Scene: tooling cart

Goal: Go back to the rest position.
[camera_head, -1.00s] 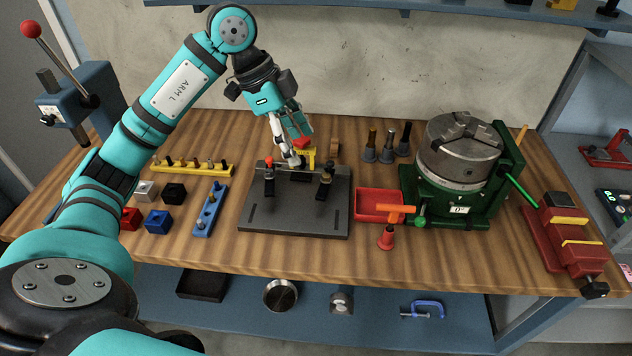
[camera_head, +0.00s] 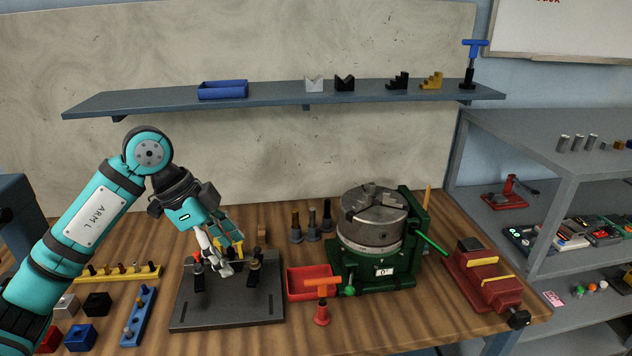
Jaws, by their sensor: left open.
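My left gripper (camera_head: 228,262) is in the head view, at the end of the teal arm that comes in from the left. It is open and points down over the dark fixture plate (camera_head: 228,308), between the plate's two clamps. A yellow piece (camera_head: 225,243) stands right behind the fingers and is partly hidden by them. I cannot tell whether the fingers touch it. My right gripper is not in view.
A red vise (camera_head: 487,280) is farther right. A yellow rack (camera_head: 118,272) and coloured blocks lie left. A shelf (camera_head: 280,104) spans the wall above.

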